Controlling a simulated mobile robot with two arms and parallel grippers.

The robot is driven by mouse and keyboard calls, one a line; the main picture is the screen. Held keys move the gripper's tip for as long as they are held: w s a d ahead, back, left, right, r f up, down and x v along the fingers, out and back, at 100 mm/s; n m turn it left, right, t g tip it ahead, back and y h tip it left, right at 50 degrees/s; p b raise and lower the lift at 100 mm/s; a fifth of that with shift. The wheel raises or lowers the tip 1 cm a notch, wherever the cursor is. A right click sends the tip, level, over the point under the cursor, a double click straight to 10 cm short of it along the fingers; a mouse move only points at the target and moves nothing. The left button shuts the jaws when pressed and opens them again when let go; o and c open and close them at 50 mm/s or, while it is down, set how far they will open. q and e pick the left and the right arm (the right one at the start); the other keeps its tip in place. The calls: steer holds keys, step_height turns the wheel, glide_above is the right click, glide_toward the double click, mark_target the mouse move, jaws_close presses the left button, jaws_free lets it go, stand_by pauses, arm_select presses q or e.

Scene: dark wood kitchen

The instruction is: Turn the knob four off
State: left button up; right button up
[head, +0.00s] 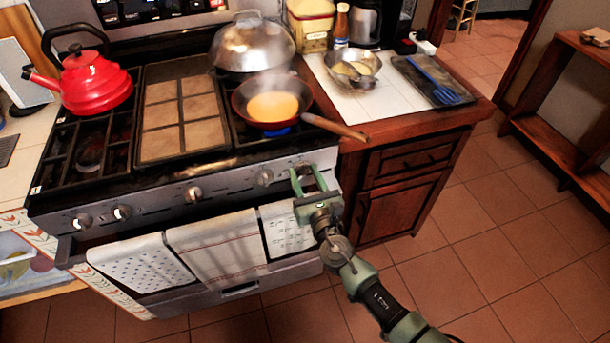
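The stove's front panel carries a row of silver knobs. Two are at the left, one in the middle (194,194), and one right of middle (265,176), which is fourth from the left. Another knob at the right end is largely hidden by my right gripper (307,174). That gripper's green fingers are apart, in front of the right end of the panel, just right of the fourth knob. I cannot tell whether they touch the end knob. A blue flame (279,132) shows under the frying pan (272,104), whose orange contents steam. My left gripper is out of view.
A red kettle (93,84) and a domed metal lid (252,43) are on the stove. The pan's wooden handle (336,126) sticks out over the counter. Towels (216,245) hang on the oven handle. Tiled floor at the right is clear.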

steer(key=m+b, duration=0.1)
steer(key=m, duration=0.2)
steer(key=shift+f+b, duration=0.15)
steer(key=shift+b, duration=0.25)
steer(key=m+b, duration=0.1)
steer(key=m, duration=0.2)
steer(key=shift+d+m+b, duration=0.1)
steer(key=shift+m+b, duration=0.2)
steer(key=m+b, duration=0.1)
steer(key=m, duration=0.2)
steer(key=shift+m, duration=0.3)
steer(key=m+b, duration=0.1)
steer(key=m, duration=0.3)
steer(key=shift+d+f, duration=0.1)
steer(key=m, duration=0.6)
steer(key=shift+b, duration=0.3)
steer(key=m, duration=0.3)
steer(key=shift+f, duration=0.15)
steer(key=shift+m+p, duration=0.55)
steer(key=shift+m, duration=1.25)
